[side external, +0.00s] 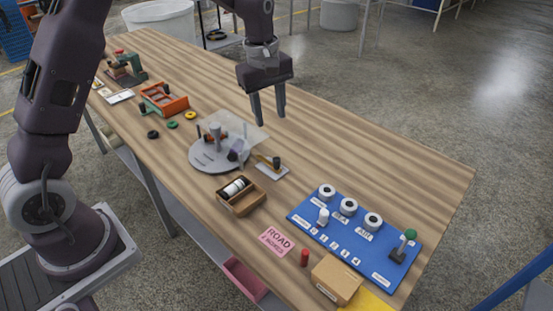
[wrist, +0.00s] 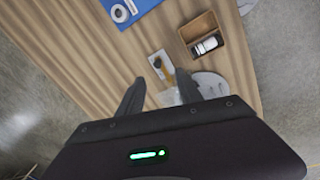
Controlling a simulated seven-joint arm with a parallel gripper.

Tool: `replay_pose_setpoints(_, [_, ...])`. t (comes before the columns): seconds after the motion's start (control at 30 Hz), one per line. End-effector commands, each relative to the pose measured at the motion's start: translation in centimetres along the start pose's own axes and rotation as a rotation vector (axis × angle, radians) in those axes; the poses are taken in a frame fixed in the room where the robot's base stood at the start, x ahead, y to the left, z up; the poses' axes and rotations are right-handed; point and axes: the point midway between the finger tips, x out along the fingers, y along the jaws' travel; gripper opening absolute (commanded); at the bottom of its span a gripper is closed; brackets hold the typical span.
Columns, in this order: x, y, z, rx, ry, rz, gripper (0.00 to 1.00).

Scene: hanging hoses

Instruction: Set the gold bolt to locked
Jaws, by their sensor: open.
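The gold bolt (side external: 264,158) is a small brass-coloured bar with a black knob (side external: 277,162), on a white plate (side external: 273,171) beside the round grey turntable. In the wrist view the gold bolt (wrist: 169,72) shows on its white plate near the top middle, beyond my fingertips. Its markings are too small to read, so I cannot tell its setting. My gripper (side external: 270,120) is open and empty, pointing down above the table, behind the bolt in the side view and apart from it.
The grey turntable (side external: 205,158) with a clear panel (side external: 240,132) stands left of the bolt. A wooden box (side external: 241,203) with a black-and-white roll lies in front. A blue panel (side external: 350,245) with dials and a green-knobbed lever is at right. The table's back right is clear.

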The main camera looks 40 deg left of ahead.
Motion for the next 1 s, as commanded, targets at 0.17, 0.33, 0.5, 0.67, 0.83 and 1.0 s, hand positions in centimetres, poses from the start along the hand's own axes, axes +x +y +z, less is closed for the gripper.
replay_pose_setpoints(0.17, [9.7, 2.0, -2.2, -0.254, -0.004, -0.091, 0.42])
replay_pose_setpoints(0.33, [12.8, 2.0, -2.6, -0.32, -0.002, -0.112, 0.42])
replay_pose_setpoints(0.5, [16.0, 1.6, -2.5, -0.318, -0.003, -0.112, 0.42])
replay_pose_setpoints(0.67, [18.3, 1.4, -2.5, -0.317, -0.002, -0.11, 0.42])
replay_pose_setpoints(0.83, [18.9, 1.4, -2.5, -0.316, -0.001, -0.108, 0.42])
replay_pose_setpoints(1.0, [18.8, 1.4, -2.5, -0.315, -0.001, -0.108, 0.36])
